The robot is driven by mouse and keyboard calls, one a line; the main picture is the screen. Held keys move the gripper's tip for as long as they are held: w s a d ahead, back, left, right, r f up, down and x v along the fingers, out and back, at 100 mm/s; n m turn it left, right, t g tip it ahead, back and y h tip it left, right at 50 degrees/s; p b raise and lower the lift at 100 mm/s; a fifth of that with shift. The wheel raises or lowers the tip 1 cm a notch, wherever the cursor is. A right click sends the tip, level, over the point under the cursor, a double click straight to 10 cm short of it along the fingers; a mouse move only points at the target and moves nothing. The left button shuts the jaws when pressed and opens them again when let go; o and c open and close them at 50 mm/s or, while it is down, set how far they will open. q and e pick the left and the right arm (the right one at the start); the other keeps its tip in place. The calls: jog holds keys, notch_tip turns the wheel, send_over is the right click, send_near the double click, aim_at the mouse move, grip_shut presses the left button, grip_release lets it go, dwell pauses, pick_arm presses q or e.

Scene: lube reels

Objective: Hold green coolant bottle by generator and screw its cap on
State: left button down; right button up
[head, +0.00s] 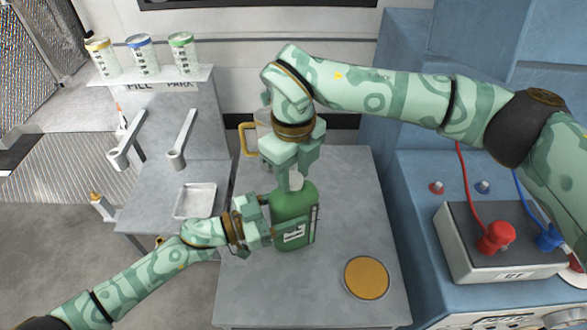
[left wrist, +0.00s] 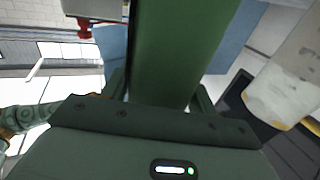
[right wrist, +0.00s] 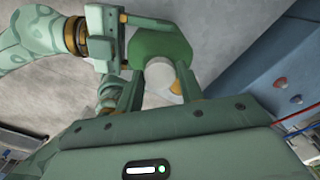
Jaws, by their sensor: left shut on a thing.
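The green coolant bottle (head: 294,205) stands upright on the grey table (head: 340,185), its label facing front. My left gripper (head: 288,213) is shut around its body from the left; the green body also fills the middle of the left wrist view (left wrist: 180,50). A white cap (head: 295,181) is at the bottle's top, also seen from above in the right wrist view (right wrist: 162,78). My right gripper (head: 293,176) points down over the bottle top, its fingers apart on either side of the cap. Whether the cap is threaded onto the neck is hidden.
A round orange-topped lid or disc (head: 367,277) lies at the table's front right. A jug with a yellow handle (head: 248,139) stands behind my right gripper. A blue generator with a grey terminal box (head: 490,255) and cables is at right. A side bench (head: 165,185) holds a tray.

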jog(key=c, duration=0.3)
jog(key=o, duration=1.1)
jog(key=shift+o, duration=0.2)
jog(key=shift+r, duration=0.1)
notch_tip(320, 180, up, 12)
pick_arm(q)
jog(key=shift+c, duration=1.8)
grip_release()
